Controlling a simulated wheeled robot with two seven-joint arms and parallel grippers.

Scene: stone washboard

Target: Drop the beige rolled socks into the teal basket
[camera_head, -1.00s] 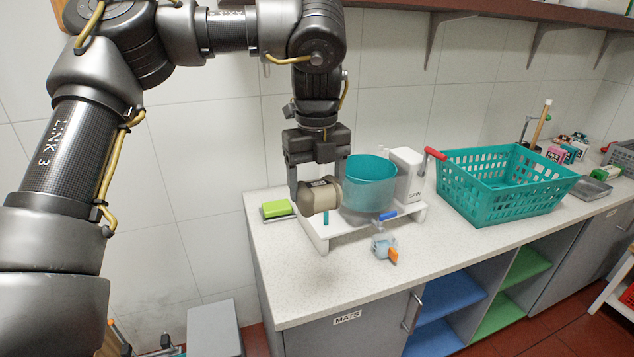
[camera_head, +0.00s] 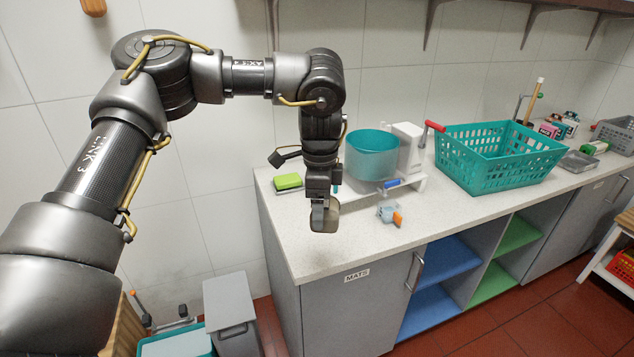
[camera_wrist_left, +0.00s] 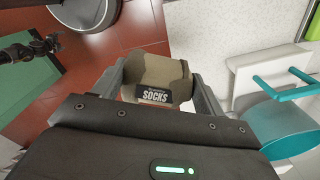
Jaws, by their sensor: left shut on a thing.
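The beige rolled socks (camera_wrist_left: 160,78), with a dark "SOCKS" label, are held between the two fingers of my left gripper (camera_wrist_left: 158,85) in the left wrist view. In the head view my left gripper (camera_head: 324,218) points down at the counter's left part, with the socks (camera_head: 331,214) partly hidden by its fingers. The teal basket (camera_head: 500,178), with slotted walls, stands on the counter well to the right of the gripper. Its inside looks empty from here.
Between gripper and basket stand a teal-rimmed bowl (camera_head: 372,160) and a white machine (camera_head: 407,148) on a low white stand. A blue-grey item with an orange part (camera_head: 391,213) lies in front. A green sponge (camera_head: 288,181) lies left.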

